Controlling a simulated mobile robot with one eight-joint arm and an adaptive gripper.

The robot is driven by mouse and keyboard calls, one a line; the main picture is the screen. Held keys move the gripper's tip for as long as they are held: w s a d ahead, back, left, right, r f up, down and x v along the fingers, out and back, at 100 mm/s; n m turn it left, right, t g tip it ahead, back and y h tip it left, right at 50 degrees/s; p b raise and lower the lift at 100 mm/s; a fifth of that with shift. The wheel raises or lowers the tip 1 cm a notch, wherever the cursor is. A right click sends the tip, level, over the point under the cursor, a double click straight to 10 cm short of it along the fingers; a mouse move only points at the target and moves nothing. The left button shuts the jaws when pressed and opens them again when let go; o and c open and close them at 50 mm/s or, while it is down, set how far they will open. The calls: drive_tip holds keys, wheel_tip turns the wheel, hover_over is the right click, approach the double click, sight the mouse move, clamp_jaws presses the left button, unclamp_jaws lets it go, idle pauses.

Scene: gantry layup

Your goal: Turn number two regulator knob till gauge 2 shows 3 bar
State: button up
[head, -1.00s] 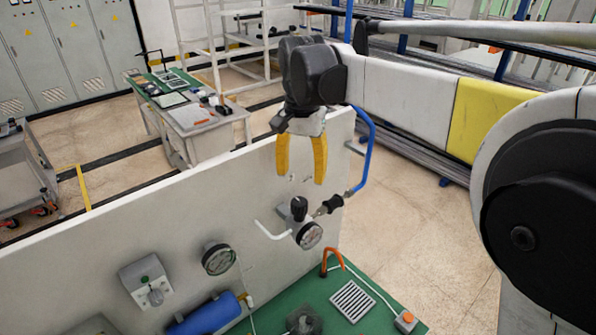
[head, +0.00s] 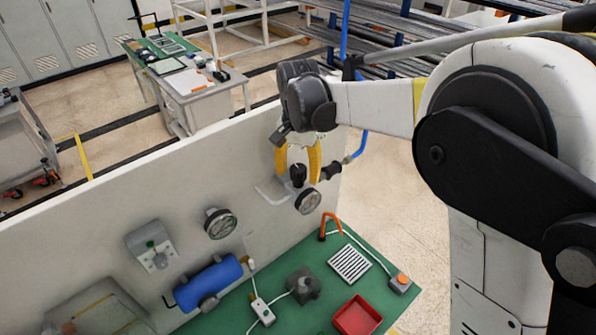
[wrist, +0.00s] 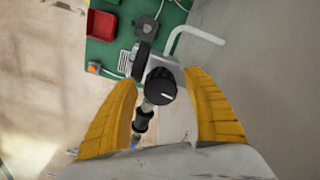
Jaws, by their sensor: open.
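A black regulator knob (head: 298,175) with a pale index line stands upright near the panel's right end; it also shows in the wrist view (wrist: 161,90). A round gauge (head: 309,202) sits just below it on the same regulator. Its needle and scale are too small to read, and I see no readable number on it. My gripper (head: 299,170) points down over the knob with its yellow fingers spread. In the wrist view the fingers (wrist: 160,80) stand either side of the knob, with gaps visible. I cannot tell whether the tips are level with it.
A second gauge (head: 220,223) is on the white panel (head: 130,225) to the left, above a blue cylinder (head: 208,283). A pale pipe and a black fitting with a blue hose flank the regulator. A green bench (head: 330,290) below holds a red tray (head: 357,316).

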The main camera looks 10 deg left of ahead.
drive_tip(key=c, duration=1.2)
